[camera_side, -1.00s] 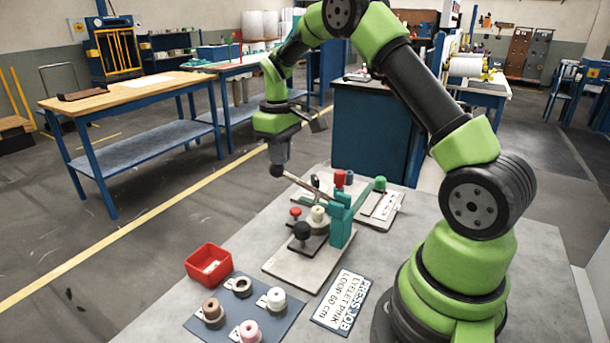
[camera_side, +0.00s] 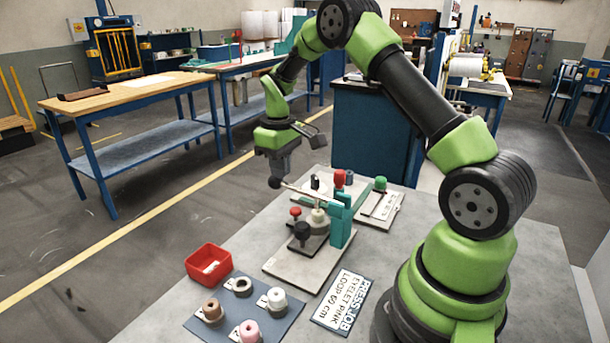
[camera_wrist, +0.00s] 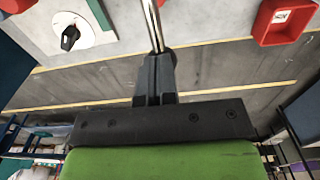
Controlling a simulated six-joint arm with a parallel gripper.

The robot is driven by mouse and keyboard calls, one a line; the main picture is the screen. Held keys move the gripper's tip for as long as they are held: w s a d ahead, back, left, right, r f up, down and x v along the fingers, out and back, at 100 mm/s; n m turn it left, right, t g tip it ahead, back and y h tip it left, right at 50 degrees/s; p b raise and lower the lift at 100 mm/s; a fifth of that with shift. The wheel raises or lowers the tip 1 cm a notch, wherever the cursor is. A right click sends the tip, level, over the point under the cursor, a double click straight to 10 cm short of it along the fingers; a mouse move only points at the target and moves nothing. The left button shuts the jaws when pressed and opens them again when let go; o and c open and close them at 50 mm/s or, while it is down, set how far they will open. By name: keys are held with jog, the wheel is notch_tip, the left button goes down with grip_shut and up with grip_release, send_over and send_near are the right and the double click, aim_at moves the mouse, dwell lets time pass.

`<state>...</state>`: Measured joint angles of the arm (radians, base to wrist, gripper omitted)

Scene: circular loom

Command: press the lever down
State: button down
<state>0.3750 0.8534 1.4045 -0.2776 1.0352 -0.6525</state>
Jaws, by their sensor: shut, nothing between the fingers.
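The lever (camera_side: 301,190) is a thin metal rod that runs from the teal press (camera_side: 341,213) out to a dark ball knob (camera_side: 275,182). It slopes slightly, with the knob end a little higher than the press end. My gripper (camera_side: 277,173) points down with shut fingers right over the knob and appears to touch it. In the wrist view, the shut fingers (camera_wrist: 154,95) cover the knob, and the lever rod (camera_wrist: 153,25) runs away from their tips toward the top edge.
A red bin (camera_side: 209,264) and a blue mat (camera_side: 245,311) with several spools lie at the front left. A job card (camera_side: 340,302) lies in front of the press. Open floor lies beyond the table's left edge.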

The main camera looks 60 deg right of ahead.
jog(key=shift+r, duration=3.1)
jog(key=s+a+r+m+t, duration=0.3)
jog(key=s+a+r+t, duration=0.2)
jog(key=s+a+r, duration=0.85)
jog(key=s+a+f+m+t+y, duration=0.1)
jog(key=s+a+t+y, duration=0.1)
jog(key=s, duration=0.5)
jog(key=shift+s+a, duration=0.35)
jog(key=shift+a, duration=0.3)
